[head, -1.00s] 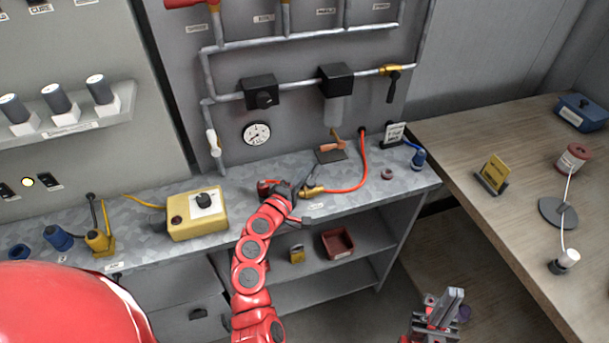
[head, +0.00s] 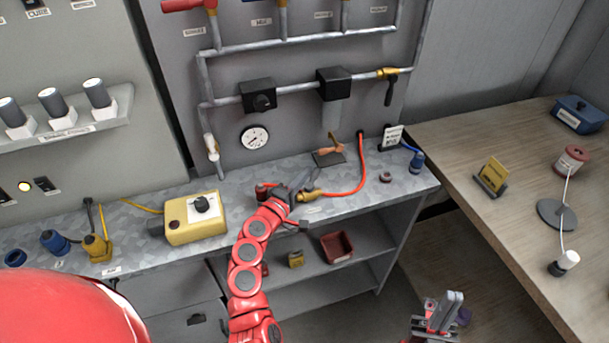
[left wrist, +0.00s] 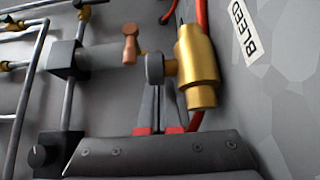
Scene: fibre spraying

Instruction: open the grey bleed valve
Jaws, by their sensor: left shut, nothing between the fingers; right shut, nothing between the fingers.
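The bleed valve shows in the left wrist view as a brass body (left wrist: 197,65) with a short stem and a round grey knob (left wrist: 155,69) on its left side. A BLEED label (left wrist: 246,32) is beside it. In the head view the brass body (head: 309,195) sits on the grey bench at the end of a red hose. My left gripper (left wrist: 158,92) is shut and empty, its fingertips close by the grey knob; I cannot tell whether they touch. It also shows in the head view (head: 304,178). My right gripper (head: 447,306) is shut and empty, low at the right.
The red hose (head: 361,170) curves right of the valve. A copper-coloured tool (head: 329,150) lies on a dark pad behind it. A yellow box (head: 196,217) stands left on the bench. Pipes and a gauge (head: 255,138) are on the wall panel. A red bin (head: 337,246) sits on the shelf below.

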